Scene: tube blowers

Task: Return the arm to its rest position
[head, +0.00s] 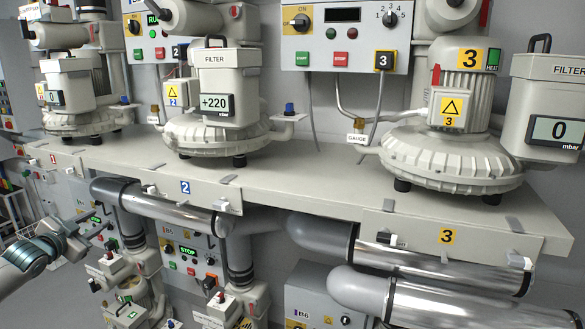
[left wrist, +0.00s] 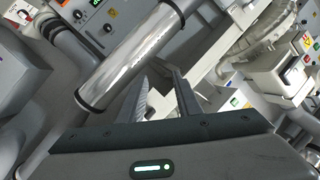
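My left gripper (head: 96,224) is at the left edge of the head view, below the shelf front and in front of the lower machines. In the left wrist view, its two fingers (left wrist: 158,80) stand apart with nothing between them. A shiny metal pipe (left wrist: 132,56) lies beyond the fingers in that view, and I see no clear contact. My right gripper is not in view.
The grey shelf (head: 300,178) carries blowers numbered 1, 2 (head: 218,135) and 3 (head: 450,150). Thick pipes with metal sleeves (head: 165,208) run under it. A control box (head: 188,250) and lower blowers (head: 130,285) stand near my left gripper.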

